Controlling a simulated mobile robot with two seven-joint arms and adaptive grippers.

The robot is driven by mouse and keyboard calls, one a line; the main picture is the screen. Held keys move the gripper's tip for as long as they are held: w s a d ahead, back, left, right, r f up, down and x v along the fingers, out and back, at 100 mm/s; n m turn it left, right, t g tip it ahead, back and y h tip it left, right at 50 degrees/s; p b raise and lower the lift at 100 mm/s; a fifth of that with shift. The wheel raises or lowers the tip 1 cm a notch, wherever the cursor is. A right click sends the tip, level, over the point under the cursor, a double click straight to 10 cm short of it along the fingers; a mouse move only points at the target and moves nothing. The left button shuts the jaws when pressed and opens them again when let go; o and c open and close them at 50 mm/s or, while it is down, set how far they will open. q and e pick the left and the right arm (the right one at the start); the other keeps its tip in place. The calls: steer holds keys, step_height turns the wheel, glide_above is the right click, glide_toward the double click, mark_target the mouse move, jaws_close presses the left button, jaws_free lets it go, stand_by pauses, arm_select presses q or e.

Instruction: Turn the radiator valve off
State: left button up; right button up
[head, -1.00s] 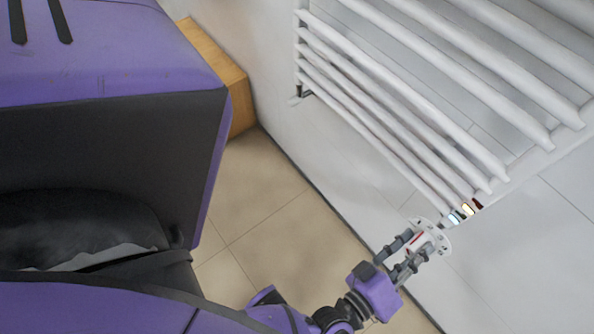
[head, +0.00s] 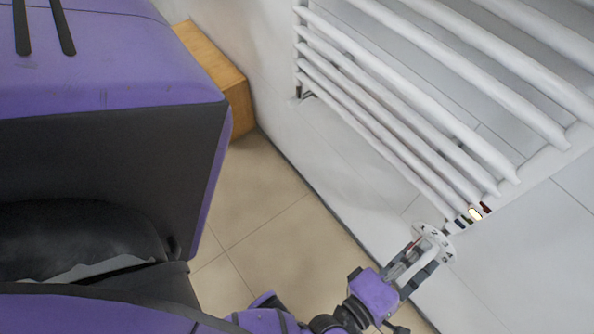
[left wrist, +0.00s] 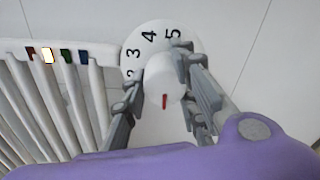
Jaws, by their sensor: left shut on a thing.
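The radiator valve is a white round dial (left wrist: 150,45) with black numbers, of which 2, 3, 4 and 5 show. A white knob (left wrist: 163,82) with a red mark stands out from it. The red mark points down in the left wrist view, away from the numbers. In the head view the dial (head: 436,240) is at the lower right, below the radiator's corner. My left gripper (left wrist: 158,72) is shut on the knob, one finger on each side; it also shows in the head view (head: 412,264). My right gripper is not in view.
The white radiator (head: 420,110) with its many bars fills the upper right. Small coloured indicators (left wrist: 57,56) sit on its edge near the valve, and the white one is bright. A wooden box (head: 238,95) stands by the wall. Tan floor (head: 265,210) is bare.

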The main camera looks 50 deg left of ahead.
arm_select(q)
steer(key=shift+r+n, duration=0.35)
steer(key=shift+n, duration=0.55)
steer(key=shift+w, duration=0.1)
steer(key=o, duration=1)
steer(key=shift+f, duration=0.1)
steer(key=shift+a, duration=0.1)
